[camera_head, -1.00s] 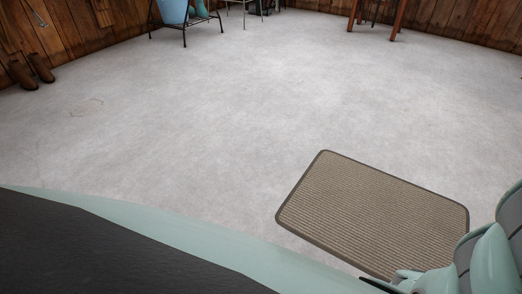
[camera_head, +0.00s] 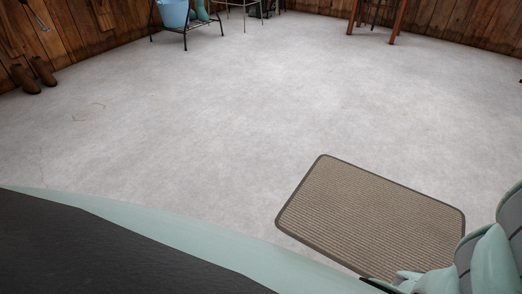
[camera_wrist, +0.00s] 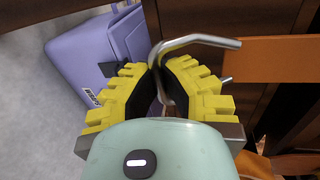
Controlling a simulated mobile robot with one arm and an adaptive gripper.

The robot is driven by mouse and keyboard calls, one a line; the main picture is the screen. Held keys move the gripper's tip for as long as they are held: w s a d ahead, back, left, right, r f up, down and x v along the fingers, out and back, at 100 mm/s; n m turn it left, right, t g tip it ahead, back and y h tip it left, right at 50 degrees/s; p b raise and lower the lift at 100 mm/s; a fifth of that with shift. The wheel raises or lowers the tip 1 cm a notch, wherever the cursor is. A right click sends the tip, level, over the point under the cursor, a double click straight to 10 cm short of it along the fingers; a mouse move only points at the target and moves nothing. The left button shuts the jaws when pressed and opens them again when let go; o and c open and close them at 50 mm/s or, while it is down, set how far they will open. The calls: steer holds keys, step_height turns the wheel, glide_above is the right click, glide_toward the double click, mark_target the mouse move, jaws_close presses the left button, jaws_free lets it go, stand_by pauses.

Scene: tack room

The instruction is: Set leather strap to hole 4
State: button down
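In the wrist view, my gripper (camera_wrist: 157,72) has yellow fingers with black inner pads. Its fingertips come together around a bent bare metal rod (camera_wrist: 205,40), which looks like part of a buckle. The rod runs from the fingertips to the upper right, and a short metal end shows beside the right finger. A flat orange-brown leather strap (camera_wrist: 268,52) lies to the right of the fingers, apart from them. A second orange-brown piece shows at the lower right. I cannot make out any holes in the strap. The head view does not show my gripper or the strap.
A purple case (camera_wrist: 85,50) stands left of my gripper, with dark wood behind. In the head view, a ribbed mat (camera_head: 370,215) lies on open grey floor.

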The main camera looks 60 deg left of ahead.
steer(key=c, duration=1.1)
jaws_free()
steer(key=shift+o, duration=0.2)
steer(key=v, duration=1.2)
steer(key=shift+a, duration=0.1)
